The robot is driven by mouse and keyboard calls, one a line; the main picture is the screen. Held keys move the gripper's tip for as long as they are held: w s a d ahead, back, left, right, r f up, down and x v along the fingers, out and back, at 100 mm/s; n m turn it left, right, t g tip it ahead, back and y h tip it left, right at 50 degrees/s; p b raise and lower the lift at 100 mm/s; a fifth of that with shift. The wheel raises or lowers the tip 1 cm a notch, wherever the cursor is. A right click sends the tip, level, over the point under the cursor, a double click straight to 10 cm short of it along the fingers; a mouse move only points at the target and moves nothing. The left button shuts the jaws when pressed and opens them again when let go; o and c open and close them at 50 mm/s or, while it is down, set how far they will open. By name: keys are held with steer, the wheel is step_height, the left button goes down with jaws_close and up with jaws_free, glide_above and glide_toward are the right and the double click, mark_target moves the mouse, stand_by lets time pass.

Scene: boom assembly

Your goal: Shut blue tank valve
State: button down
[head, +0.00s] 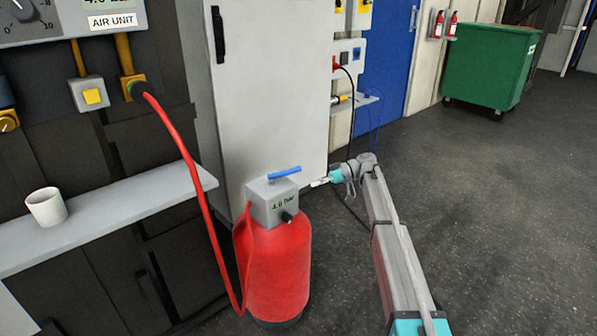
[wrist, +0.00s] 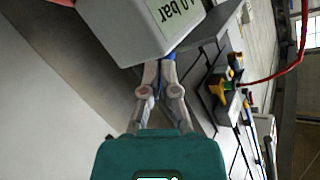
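The red tank (head: 276,265) stands upright on the floor with a grey valve box (head: 270,203) on top. A blue valve handle (head: 285,172) lies crosswise above the box. My gripper (head: 316,183) is just right of the box, with a small gap to the handle in the head view. In the wrist view the grey box (wrist: 125,30) with its bar readout fills the top. There my gripper's fingers (wrist: 160,70) are drawn close together, their tips by the box's lower edge. A bit of blue, seemingly the handle (wrist: 170,68), shows at the fingertips. I see no hold on it.
A red hose (head: 183,152) runs from the air unit (head: 75,20) down to the tank. A grey cabinet (head: 268,85) stands close behind. A shelf (head: 110,215) with a white cup (head: 47,207) is at left. Floor at right is clear up to a green bin (head: 490,65).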

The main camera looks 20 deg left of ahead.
steer(key=s+d+f+m+t+h+b, duration=0.15)
steer(key=s+d+f+m+h, duration=0.35)
steer(key=s+d, duration=0.7)
steer(key=s+d+f+m+t+h+p, duration=0.1)
steer(key=s+d+f+m+t+h, duration=0.3)
steer(key=s+d+m, duration=0.55)
steer(key=s+d+f+m+t+h+b, duration=0.15)
steer(key=s+d+f+m+h, duration=0.35)
steer(key=s+d, duration=0.85)
steer(key=n+t+y+p, duration=0.8)
steer(key=n+t+y, duration=0.3)
steer(key=y, duration=0.1)
glide_toward(297, 170)
steer(key=v, duration=0.5)
steer(key=shift+b, duration=0.3)
steer(key=b+x, duration=0.2)
steer(key=x, duration=1.2)
steer(key=shift+b, duration=0.35)
